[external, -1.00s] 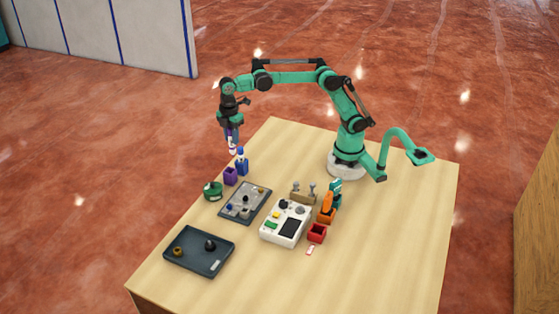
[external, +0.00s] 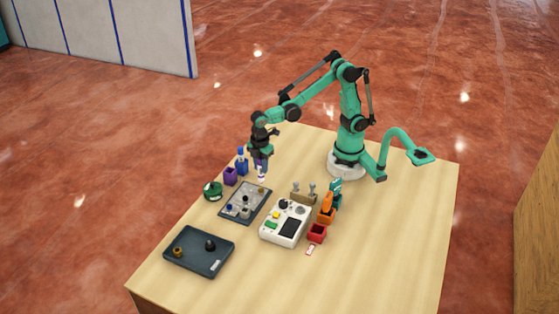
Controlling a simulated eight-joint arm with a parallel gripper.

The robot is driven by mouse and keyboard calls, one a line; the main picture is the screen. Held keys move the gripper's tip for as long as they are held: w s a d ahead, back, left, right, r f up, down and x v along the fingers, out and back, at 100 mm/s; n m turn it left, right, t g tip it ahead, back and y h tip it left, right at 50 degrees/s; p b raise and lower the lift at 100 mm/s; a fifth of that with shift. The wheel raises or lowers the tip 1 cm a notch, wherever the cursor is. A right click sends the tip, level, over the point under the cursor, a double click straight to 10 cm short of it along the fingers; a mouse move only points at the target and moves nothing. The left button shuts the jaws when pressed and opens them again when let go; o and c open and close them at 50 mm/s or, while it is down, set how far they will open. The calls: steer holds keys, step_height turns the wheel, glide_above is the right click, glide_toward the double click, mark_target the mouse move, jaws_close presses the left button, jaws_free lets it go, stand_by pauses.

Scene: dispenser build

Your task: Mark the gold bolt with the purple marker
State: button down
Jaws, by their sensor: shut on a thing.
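My gripper (external: 260,161) points down, shut on the purple marker (external: 261,174), a slim white and purple stick with its tip downward. The marker is over or just beyond the far end of the grey parts tray (external: 233,217). I cannot tell whether its tip touches anything. The purple holder (external: 230,177) stands to the left with no marker showing in it. Several small parts lie in the grey tray; they are too small to tell which is the gold bolt. A gold-brown round part (external: 178,252) sits on the dark tray (external: 206,270) at the front left.
A blue holder with a blue marker (external: 241,158) and a green round dish (external: 213,190) stand left of the grey tray. The front right tabletop is clear.

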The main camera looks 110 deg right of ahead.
steer(key=shift+f, duration=0.6)
steer(key=shift+f, duration=0.75)
steer(key=shift+w+d, duration=0.85)
steer(key=shift+w, duration=0.05)
stand_by(1.5)
steer(key=shift+f, duration=0.75)
stand_by(0.7)
steer(key=shift+r, duration=3)
